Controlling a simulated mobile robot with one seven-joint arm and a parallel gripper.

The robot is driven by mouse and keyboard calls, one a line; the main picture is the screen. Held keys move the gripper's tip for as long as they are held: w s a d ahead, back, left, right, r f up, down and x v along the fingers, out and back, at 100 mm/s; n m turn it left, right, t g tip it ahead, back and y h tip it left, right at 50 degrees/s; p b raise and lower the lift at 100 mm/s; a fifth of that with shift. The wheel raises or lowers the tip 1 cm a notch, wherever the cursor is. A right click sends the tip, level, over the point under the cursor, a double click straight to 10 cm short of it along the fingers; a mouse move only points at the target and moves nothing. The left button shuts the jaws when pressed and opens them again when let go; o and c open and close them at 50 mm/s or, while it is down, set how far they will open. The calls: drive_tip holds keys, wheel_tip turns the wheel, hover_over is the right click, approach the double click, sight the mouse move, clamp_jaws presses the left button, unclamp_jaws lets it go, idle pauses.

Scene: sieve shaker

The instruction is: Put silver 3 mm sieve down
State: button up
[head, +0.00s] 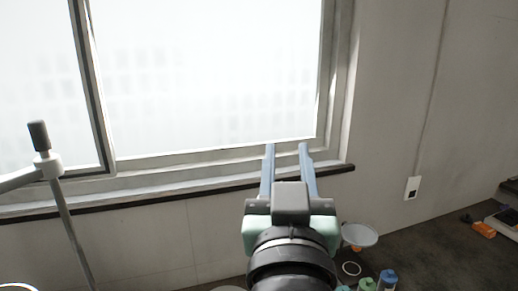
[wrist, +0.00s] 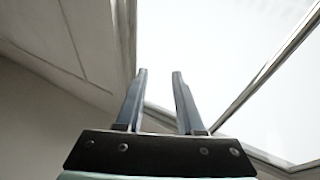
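My gripper (head: 286,150) points up and away in front of the window in the head view. Its two blue-grey fingers are apart with nothing between them. The wrist view also shows the gripper (wrist: 160,75) open and empty, with wall and window behind it. I cannot make out a silver sieve for certain in either view.
A window (head: 210,75) with a sill fills the back. On the dark bench (head: 440,262) at lower right are a pale dish (head: 360,235), a white ring (head: 351,269), bottles with blue (head: 388,276) and green caps, and an orange object (head: 484,230). A metal rod (head: 72,225) stands at left.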

drive_tip(key=s+a+r+t, duration=0.1)
drive_tip(key=s+r+t, duration=0.2)
drive_tip(key=s+r, duration=0.2)
drive_tip(key=s+a+r+t+y, duration=0.1)
drive_tip(key=s+r, duration=0.4)
drive_tip(key=r, duration=0.5)
drive_tip(key=a+t, duration=0.1)
drive_tip(key=t, duration=0.1)
drive_tip(key=shift+s+a+r+t, duration=0.25)
drive_tip(key=shift+s+t, duration=0.05)
drive_tip(key=shift+s, duration=0.1)
drive_tip(key=shift+f, duration=0.1)
